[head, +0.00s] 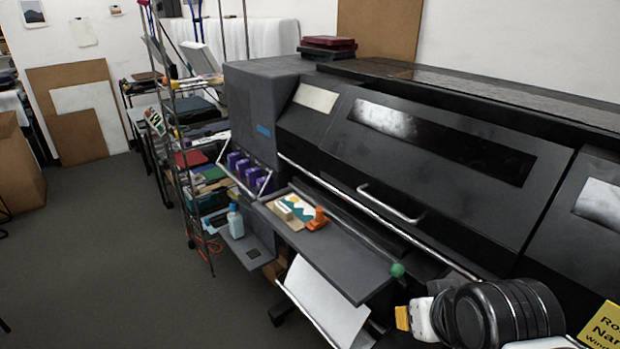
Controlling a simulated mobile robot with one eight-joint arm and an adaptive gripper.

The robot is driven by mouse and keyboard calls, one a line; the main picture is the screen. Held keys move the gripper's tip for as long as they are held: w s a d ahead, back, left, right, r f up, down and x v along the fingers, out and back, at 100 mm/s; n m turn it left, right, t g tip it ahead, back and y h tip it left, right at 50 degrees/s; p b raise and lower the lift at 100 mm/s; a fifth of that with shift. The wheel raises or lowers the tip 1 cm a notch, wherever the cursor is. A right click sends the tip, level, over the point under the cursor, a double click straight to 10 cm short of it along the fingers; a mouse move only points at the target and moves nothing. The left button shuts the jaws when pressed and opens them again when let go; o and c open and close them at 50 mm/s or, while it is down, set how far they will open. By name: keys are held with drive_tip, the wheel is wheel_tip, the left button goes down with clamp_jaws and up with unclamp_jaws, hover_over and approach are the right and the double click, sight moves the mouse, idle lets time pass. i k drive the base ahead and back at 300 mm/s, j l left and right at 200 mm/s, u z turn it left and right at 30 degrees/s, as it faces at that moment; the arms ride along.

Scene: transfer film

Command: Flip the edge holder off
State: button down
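A large black wide-format printer (330,172) fills the right half of the head view. A long silver bar (355,205) runs along its front. My arm shows at the lower right, a black ribbed part with a smaller white and yellow-tipped end, likely my gripper (415,318), beside the shelf's near end. Its fingers cannot be made out.
On the shelf's far end are a colourful card and an orange tool (318,219). A white sheet (325,303) hangs below the shelf. A wire rack (185,165) with supplies and a blue bottle (235,222) stand left of the printer. The grey floor at left is clear.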

sight(320, 220)
drive_tip(key=i+j, duration=0.2)
drive_tip(key=i, duration=0.2)
drive_tip(key=i+j, duration=0.25)
drive_tip(key=i, duration=0.15)
drive_tip(key=i+j, duration=0.2)
drive_tip(key=i, duration=0.2)
drive_tip(key=u, duration=0.05)
